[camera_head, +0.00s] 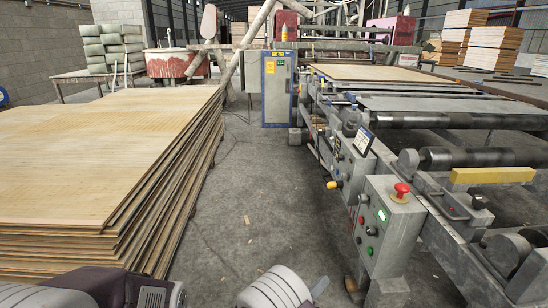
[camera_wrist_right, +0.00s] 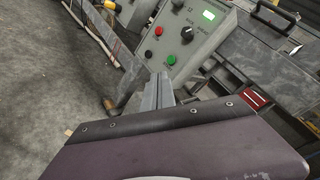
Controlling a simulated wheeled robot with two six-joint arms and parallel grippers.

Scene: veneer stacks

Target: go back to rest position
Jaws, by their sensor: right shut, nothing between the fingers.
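My right gripper (camera_wrist_right: 160,88) is shut and empty in the right wrist view, its narrow grey fingers pointing toward the grey control box. In the head view only a small grey tip of it (camera_head: 320,286) shows at the bottom edge, beside a white rounded link of my arm. The gripper is over the aisle, left of the control box (camera_head: 390,228), and appears apart from it. More of my arm links show at the bottom left. My left gripper is not in view.
A large stack of veneer sheets (camera_head: 92,150) fills the left side. A roller machine (camera_head: 455,121) runs along the right, its control box with a red button (camera_head: 401,190) jutting into the aisle.

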